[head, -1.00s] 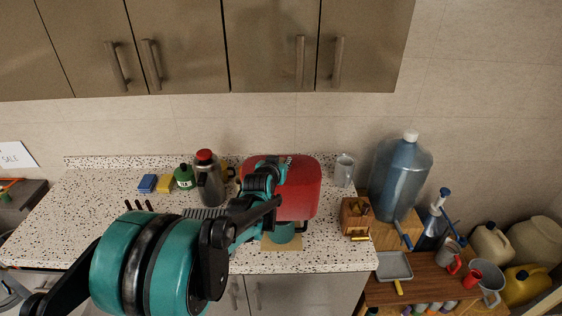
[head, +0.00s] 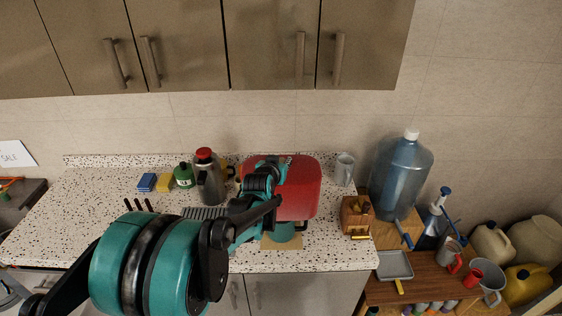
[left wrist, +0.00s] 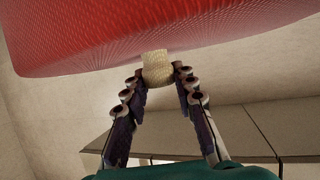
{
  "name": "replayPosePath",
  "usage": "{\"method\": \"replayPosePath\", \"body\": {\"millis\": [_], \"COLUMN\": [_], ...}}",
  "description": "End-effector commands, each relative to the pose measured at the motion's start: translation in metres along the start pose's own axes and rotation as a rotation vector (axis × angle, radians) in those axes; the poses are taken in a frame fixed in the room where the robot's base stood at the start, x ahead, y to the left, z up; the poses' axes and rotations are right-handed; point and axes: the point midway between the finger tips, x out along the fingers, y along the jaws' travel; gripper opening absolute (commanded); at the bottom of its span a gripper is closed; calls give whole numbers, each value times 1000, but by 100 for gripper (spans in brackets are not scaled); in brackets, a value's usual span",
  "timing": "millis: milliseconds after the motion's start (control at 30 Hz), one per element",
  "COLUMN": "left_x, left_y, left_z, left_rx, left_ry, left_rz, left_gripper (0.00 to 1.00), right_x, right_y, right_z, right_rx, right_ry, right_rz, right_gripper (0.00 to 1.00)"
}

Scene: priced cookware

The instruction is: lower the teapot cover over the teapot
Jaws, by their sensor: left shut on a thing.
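The teapot cover (head: 302,190) is a large red quilted dome over the right-middle of the counter in the head view. My left gripper (left wrist: 158,72) is shut on the cream loop or knob of the cover. In the head view, my left gripper (head: 278,165) is at the top of the cover, partly hidden by my own arm. Below the cover a teal rounded body, the teapot (head: 284,233), shows in part on a tan board (head: 282,244). The cover hides its upper part. My right gripper is not in view.
A steel flask with a red lid (head: 209,180), a green bottle (head: 184,176) and sponges (head: 147,182) stand left of the cover. A grey mug (head: 344,170), wooden box (head: 356,215) and big water bottle (head: 400,175) stand right. Cabinets (head: 270,45) hang above.

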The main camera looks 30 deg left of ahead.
Motion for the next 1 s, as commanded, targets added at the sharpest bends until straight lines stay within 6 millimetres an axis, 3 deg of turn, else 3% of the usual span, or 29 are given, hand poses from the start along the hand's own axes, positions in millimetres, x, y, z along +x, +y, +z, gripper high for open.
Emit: {"method": "replayPosePath", "body": {"millis": [400,1000], "left_x": [9,9], "left_y": [0,0], "left_z": [21,22], "left_rx": [0,0], "left_ry": [0,0], "left_rz": [0,0], "left_gripper": [0,0], "right_x": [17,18], "right_y": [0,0], "right_z": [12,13], "right_rx": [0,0], "right_ry": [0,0], "right_rz": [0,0], "right_gripper": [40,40]}}
